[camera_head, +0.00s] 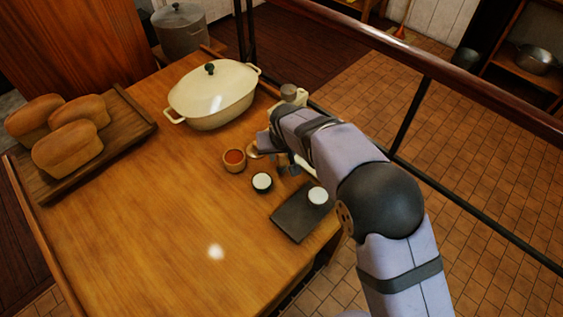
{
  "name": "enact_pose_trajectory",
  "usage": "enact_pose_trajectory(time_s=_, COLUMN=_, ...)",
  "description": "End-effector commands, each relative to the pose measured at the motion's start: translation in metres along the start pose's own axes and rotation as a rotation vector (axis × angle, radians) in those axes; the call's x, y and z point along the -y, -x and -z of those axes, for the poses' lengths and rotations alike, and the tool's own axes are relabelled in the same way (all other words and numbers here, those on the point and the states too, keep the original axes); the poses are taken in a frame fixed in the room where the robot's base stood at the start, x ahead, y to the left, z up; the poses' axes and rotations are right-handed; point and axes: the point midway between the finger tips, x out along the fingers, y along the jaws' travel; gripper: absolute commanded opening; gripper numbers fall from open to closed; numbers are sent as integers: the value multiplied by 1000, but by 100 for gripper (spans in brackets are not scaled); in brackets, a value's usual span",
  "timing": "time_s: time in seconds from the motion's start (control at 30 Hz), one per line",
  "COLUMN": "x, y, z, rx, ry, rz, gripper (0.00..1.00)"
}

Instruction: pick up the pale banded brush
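My arm reaches in from the lower right over the wooden table, and my gripper (283,168) points down near the table's right side. My arm hides much of the gripper, so its opening and anything between its fingers cannot be made out. A pale, narrow piece (306,167) shows just right of the gripper, partly behind my arm. It may be part of the pale banded brush, but I see no bands and cannot tell whether the gripper touches it. No other brush is clearly visible.
Near the gripper are a red-filled bowl (234,161), a dark cup (262,182) with white contents, and a dark slate (293,221) bearing a white-topped cup (318,195). Behind stands a cream lidded casserole (207,100). The front table is clear.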

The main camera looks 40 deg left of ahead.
Motion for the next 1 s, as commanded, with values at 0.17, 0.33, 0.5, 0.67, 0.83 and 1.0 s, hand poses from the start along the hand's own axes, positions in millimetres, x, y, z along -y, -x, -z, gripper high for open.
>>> enact_pose_trajectory(time_s=0.17, x=0, y=0, z=0, rx=0, ry=0, rz=0, gripper=0)
enact_pose_trajectory(time_s=0.33, x=0, y=1, z=0, rx=-1, ry=0, rz=0, gripper=0)
enact_pose_trajectory(time_s=0.5, x=0, y=4, z=3, rx=-3, ry=0, rz=1, gripper=0)
enact_pose_trajectory(time_s=0.67, x=0, y=20, z=10, rx=-6, ry=0, rz=2, gripper=0)
enact_pose_trajectory(time_s=0.83, x=0, y=46, z=21, rx=-7, ry=-1, rz=2, gripper=0)
enact_pose_trajectory(time_s=1.0, x=0, y=71, z=30, rx=-4, ry=0, rz=1, gripper=0)
